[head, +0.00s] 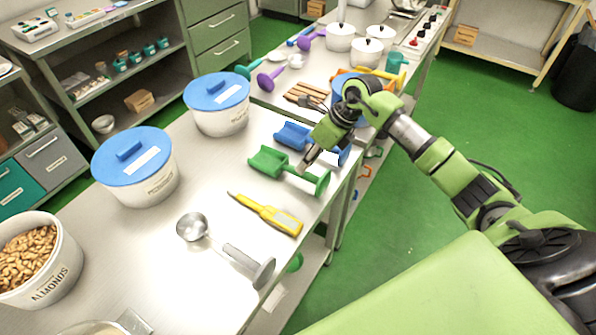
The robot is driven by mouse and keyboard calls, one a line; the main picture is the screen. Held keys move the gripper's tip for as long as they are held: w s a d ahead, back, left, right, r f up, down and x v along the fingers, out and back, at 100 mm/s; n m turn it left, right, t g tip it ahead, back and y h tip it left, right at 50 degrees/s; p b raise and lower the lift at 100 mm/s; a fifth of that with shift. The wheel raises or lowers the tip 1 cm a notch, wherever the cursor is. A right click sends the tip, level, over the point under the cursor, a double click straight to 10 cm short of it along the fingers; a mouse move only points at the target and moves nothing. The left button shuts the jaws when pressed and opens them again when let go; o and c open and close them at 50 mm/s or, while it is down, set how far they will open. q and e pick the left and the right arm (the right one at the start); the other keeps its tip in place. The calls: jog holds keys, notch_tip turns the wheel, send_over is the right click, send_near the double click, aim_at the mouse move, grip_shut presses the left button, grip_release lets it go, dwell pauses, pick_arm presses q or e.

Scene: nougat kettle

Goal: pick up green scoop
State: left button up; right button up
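The green scoop (268,161) lies on the metal table near its right edge, with its bowl to the left and its handle ending in a round knob at the right. My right gripper (306,163) reaches in from the right, fingers pointing down at the scoop's handle. The fingertips overlap the handle in the picture; I cannot tell whether they touch it or how far apart they are. My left gripper is not in view.
A blue scoop (292,135) lies just behind the green one, partly covered by my gripper. In front lie a yellow tool (272,214) and a metal ladle (193,227). Blue-lidded tubs (150,185) and a bowl of nuts (70,262) stand to the left.

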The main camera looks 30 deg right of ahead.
jog(key=shift+w+a+f+p, duration=0.1)
jog(key=shift+a+f+p, duration=0.2)
jog(key=shift+f+p, duration=0.2)
jog(key=p+x, duration=0.1)
jog(key=x, duration=0.2)
jog(key=shift+w+a+f, duration=0.1)
jog(key=shift+w+f, duration=0.05)
jog(key=shift+w, duration=0.05)
jog(key=shift+w+a+f, duration=0.1)
jog(key=shift+a+f, duration=0.05)
jog(key=shift+f, duration=0.25)
grip_shut()
